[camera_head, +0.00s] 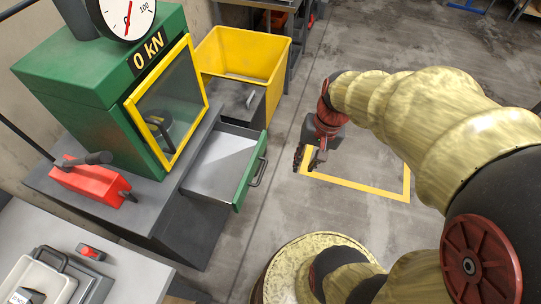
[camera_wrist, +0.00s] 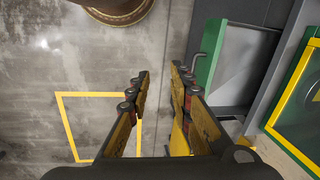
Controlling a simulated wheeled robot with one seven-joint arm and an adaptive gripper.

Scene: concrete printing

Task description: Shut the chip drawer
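The chip drawer (camera_head: 222,165) is pulled out from under the green press. It has a grey tray, a green front (camera_head: 250,172) and a dark bar handle (camera_head: 259,172). My gripper (camera_head: 308,160) is to the right of the drawer front, apart from it, with its fingers pointing down. In the wrist view the gripper (camera_wrist: 160,72) is open, with nothing between its fingers. The drawer's green front (camera_wrist: 209,55) and its handle (camera_wrist: 196,66) are to the right of the fingers there.
The green press (camera_head: 95,85) has a yellow-framed window and a dial reading 0 kN. A yellow bin (camera_head: 245,55) stands behind the drawer. The yellow-marked floor (camera_head: 355,185) is clear.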

